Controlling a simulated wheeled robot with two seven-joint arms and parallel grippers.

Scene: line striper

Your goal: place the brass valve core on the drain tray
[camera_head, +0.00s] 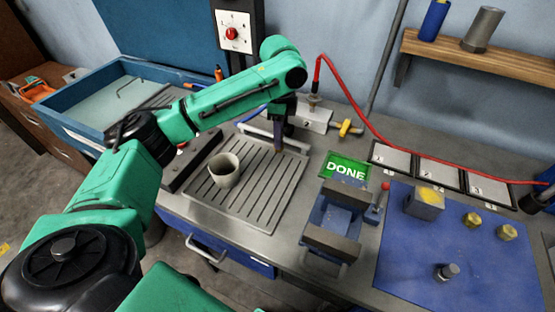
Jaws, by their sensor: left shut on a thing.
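My left gripper (280,143) points down over the back right part of the drain tray (257,208), a grey grooved plate on the bench. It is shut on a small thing. Only a small brownish bit shows at the fingertips, which fits the brass valve core, but the fingers hide most of it. I cannot tell whether it touches the tray. A beige cup (224,170) stands on the tray's left part. My right gripper is not in view.
A blue vise-like fixture (338,217) stands right of the tray, by a green DONE screen (346,168). A blue mat (455,245) holds a block (424,203), two brass-coloured pieces (472,219) and a grey fitting (447,271). A red hose (372,124) arches behind.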

